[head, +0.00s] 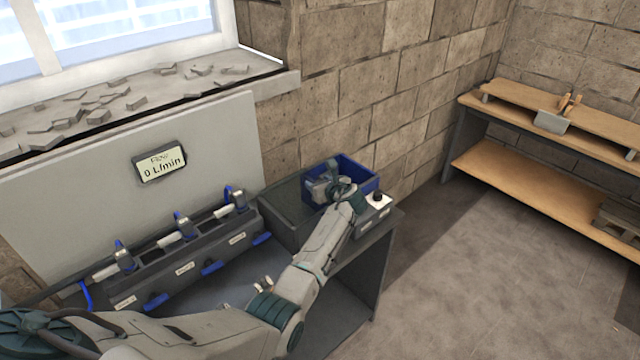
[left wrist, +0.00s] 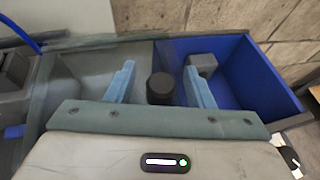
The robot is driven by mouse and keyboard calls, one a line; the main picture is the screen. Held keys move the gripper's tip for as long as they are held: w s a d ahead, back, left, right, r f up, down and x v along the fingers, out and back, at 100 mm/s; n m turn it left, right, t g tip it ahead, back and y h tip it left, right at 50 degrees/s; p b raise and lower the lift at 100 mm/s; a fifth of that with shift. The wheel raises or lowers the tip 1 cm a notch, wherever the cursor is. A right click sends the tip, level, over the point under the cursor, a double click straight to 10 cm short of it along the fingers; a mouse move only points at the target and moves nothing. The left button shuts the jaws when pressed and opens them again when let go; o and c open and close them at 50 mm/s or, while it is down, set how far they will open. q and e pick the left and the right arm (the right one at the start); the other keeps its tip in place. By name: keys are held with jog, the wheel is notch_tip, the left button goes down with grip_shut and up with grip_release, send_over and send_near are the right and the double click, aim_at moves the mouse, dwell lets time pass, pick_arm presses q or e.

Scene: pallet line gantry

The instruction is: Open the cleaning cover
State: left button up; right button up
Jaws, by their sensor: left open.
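No part is clearly marked as the cleaning cover. In the left wrist view, a black round knob (left wrist: 160,90) stands between the two pale blue fingers of my left gripper (left wrist: 158,72). The fingers are apart, and I see no firm contact with the knob. I cannot tell what the knob is fixed to. A grey tub (left wrist: 90,68) lies on its left and a blue bin (left wrist: 262,75) on its right. In the head view my left gripper (head: 328,188) is over the blue bin (head: 362,178), beside the grey tub (head: 275,196). My wrist hides part of both. My right gripper is out of view.
A grey rack (head: 190,262) with several valves and blue handles stands left on the bench. A white box with a black button (head: 378,197) sits right of my wrist. A wooden shelf (head: 530,180) stands far right; floor between is clear.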

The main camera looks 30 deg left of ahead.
pick_arm(q)
jog(key=shift+d, duration=0.1)
jog(key=shift+s+d+r, duration=0.1)
jog(key=shift+s+d, duration=0.1)
jog(key=shift+d, duration=0.05)
jog(key=b+v, duration=0.2)
jog(key=v, duration=0.8)
jog(key=shift+b, duration=0.3)
jog(key=shift+a+r, duration=0.1)
